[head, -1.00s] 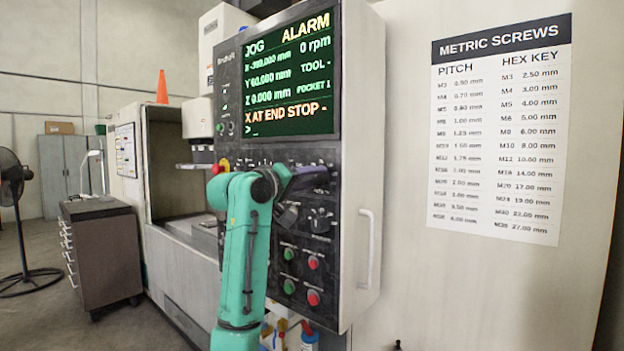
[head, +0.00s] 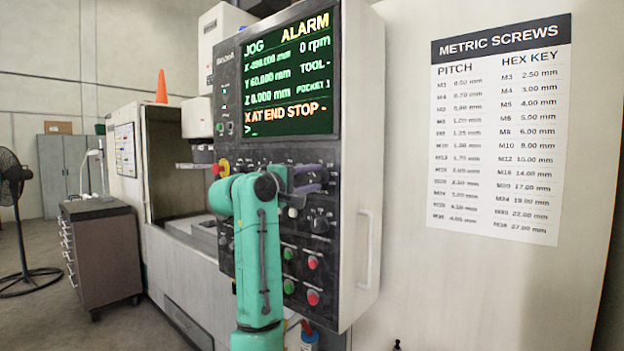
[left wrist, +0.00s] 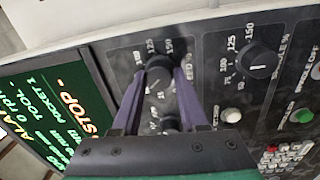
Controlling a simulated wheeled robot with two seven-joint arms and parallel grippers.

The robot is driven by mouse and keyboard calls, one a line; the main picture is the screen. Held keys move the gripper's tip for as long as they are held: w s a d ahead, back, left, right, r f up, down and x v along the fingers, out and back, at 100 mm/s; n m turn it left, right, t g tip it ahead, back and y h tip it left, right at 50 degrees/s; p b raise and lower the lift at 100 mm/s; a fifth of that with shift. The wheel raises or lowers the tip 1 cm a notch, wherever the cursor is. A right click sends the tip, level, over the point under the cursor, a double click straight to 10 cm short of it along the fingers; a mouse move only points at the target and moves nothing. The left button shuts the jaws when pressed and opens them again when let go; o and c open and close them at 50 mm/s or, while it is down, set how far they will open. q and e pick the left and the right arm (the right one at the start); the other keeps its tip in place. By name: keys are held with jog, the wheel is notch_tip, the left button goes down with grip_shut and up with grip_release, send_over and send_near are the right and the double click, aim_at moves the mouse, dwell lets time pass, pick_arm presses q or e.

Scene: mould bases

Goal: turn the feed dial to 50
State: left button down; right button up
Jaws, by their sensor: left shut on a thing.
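The feed dial (left wrist: 158,62) is a round black knob on the dark control panel, with printed numbers such as 100, 125 and 150 around it. My left gripper (left wrist: 160,74) has its two purple fingers shut on the knob, one on each side. I cannot read which number the dial points to. In the head view my left gripper (head: 318,178) is at the panel just below the screen, and it hides the feed dial there. My right gripper is in neither view.
A similar black dial (left wrist: 262,60) sits close by; it also shows in the head view (head: 320,222). A white button (left wrist: 232,115), green and red buttons (head: 313,262) and the alarm screen (head: 290,80) are near. A vertical handle (head: 366,248) stands out at right.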

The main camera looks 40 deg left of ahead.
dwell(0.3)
pick_arm(q)
jog(key=shift+c, duration=2.2)
grip_release()
jog(key=shift+s+f, duration=0.1)
jog(key=shift+s, duration=0.15)
jog(key=s+b, duration=0.6)
jog(key=s, duration=0.8)
jog(key=shift+f, duration=0.4)
